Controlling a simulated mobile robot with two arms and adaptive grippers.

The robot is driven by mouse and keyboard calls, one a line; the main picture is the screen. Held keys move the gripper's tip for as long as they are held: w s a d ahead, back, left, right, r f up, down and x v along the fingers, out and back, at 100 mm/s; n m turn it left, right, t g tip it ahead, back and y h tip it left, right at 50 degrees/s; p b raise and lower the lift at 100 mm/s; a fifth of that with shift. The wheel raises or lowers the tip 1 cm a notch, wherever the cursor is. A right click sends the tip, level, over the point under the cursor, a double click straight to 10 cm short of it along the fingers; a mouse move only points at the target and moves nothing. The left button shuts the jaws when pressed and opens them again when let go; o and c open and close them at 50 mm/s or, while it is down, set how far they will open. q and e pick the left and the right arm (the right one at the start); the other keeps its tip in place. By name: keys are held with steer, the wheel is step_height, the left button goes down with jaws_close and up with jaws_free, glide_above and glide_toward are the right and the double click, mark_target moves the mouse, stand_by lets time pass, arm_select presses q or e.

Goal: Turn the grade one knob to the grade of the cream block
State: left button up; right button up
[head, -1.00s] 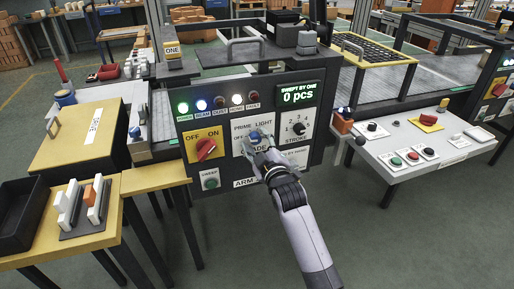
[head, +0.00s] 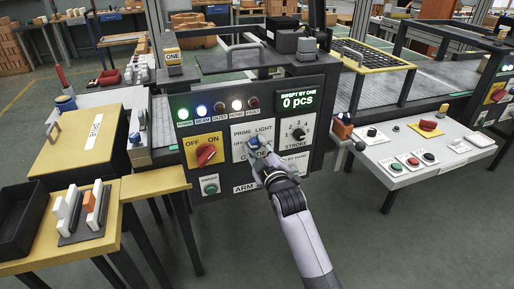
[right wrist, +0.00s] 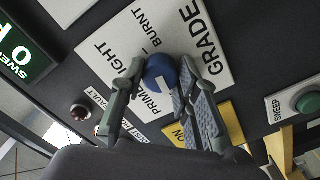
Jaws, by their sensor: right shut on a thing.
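The grade knob is a round blue knob (right wrist: 160,72) with a white mark, on a white plate (head: 239,130) lettered PRIME, LIGHT, BURNT and GRADE. My right gripper (head: 257,144) is shut on the knob; in the right wrist view its fingers (right wrist: 158,84) lie on either side of it. The white mark is partly between the fingers, and I cannot tell surely which grade it points at. Pale blocks (head: 73,205) stand with an orange block (head: 89,201) in a dark rack on the left table; I cannot tell which is cream. My left gripper is not in view.
A red OFF/ON switch (head: 206,155) is left of the plate, a green button (head: 210,188) below it. The STROKE dial (head: 299,134) and green display (head: 297,100) are to the right. A black bin (head: 22,222) sits at the far left.

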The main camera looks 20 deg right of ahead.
steer(key=shift+c, duration=0.3)
steer(key=m+p, duration=0.3)
steer(key=shift+r+m, duration=0.15)
steer(key=shift+m, duration=0.25)
steer(key=m+p, duration=0.1)
steer(key=m, duration=0.1)
steer(key=shift+m+p, duration=0.3)
steer(key=shift+m, duration=0.1)
steer(key=m+p, duration=0.1)
steer(key=m, duration=0.2)
steer(key=shift+m+p, duration=0.3)
steer(key=shift+p, duration=0.05)
steer(key=m+p, duration=0.1)
steer(key=m, duration=0.4)
steer(key=shift+p, duration=0.3)
steer(key=m, duration=0.6)
steer(key=shift+m+p, duration=0.3)
steer(key=shift+p, duration=0.1)
